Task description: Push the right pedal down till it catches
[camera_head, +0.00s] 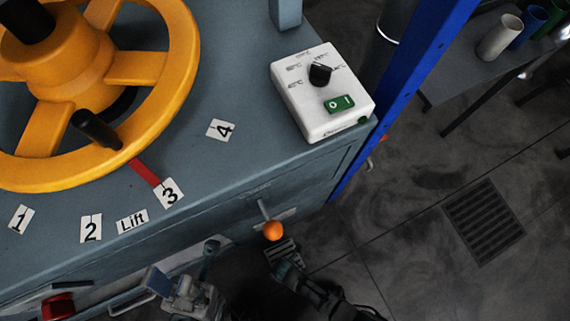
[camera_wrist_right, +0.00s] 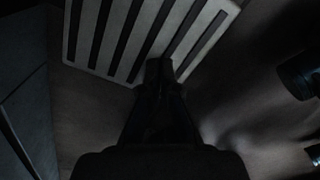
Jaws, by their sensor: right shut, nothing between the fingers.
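The right pedal (camera_head: 283,249), a pale plate with dark ribs, shows at the foot of the machine just below an orange ball knob. In the right wrist view the ribbed pedal (camera_wrist_right: 112,40) fills the upper middle. My right gripper (camera_wrist_right: 158,70) is shut and empty, its tips overlapping the pedal's near edge in the picture; whether they touch it I cannot tell. In the head view my right gripper (camera_head: 287,270) is dark and lies close by the pedal. My left gripper (camera_head: 172,284) is at the bottom, in front of the machine; its finger opening is unclear.
The orange knob (camera_head: 273,231) on its lever sticks out above the pedal. The machine's top carries a yellow handwheel (camera_head: 120,68) and a white control box (camera_head: 322,95). A blue post (camera_head: 405,95) stands at the right corner. The floor with a drain grate (camera_head: 484,222) is clear.

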